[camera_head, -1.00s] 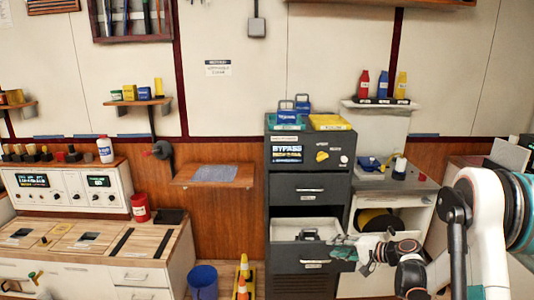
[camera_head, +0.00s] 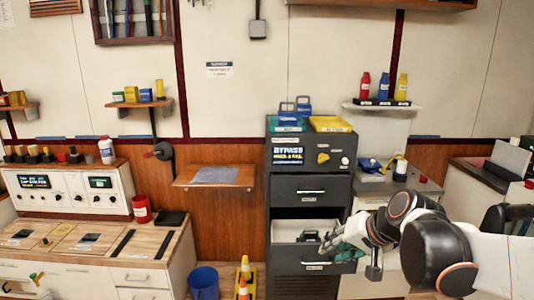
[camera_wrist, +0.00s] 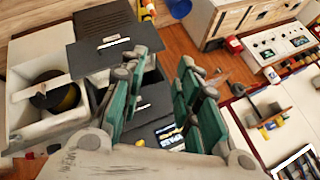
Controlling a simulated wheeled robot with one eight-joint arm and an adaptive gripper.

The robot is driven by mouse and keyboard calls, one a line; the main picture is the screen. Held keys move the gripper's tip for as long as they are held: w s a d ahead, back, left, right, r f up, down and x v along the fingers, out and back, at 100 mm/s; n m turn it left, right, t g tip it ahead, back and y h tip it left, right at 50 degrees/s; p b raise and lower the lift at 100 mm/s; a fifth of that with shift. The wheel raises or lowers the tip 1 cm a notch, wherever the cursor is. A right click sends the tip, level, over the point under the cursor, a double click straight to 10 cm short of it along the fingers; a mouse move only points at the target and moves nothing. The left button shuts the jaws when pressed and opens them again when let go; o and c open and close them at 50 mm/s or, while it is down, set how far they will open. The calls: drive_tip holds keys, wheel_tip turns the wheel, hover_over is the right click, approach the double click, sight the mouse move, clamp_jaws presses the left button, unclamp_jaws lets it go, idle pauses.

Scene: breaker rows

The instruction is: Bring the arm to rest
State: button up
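My gripper (camera_head: 338,250) is in front of the right end of an open drawer (camera_head: 292,229) in the dark cabinet. Its teal fingers also show in the wrist view (camera_wrist: 166,92), spread apart with nothing held between them. My arm reaches in from the lower right of the head view, bent at dark joints with orange rings. The drawer holds a dark object (camera_head: 311,236), partly hidden by my gripper. Whether my fingers touch the drawer cannot be told.
The dark cabinet (camera_head: 310,190) stands in the middle, with blue and yellow cases on top. A low white cabinet (camera_head: 362,285) is beside it, partly behind my arm.

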drive_tip(key=s+d+n+h, duration=0.3)
drive_tip(key=s+h, duration=0.1)
drive_tip(key=s, duration=1.5)
drive_tip(key=shift+d+f+n, duration=0.15)
drive_tip(key=shift+f+n, duration=0.15)
drive_tip(key=shift+f, duration=0.15)
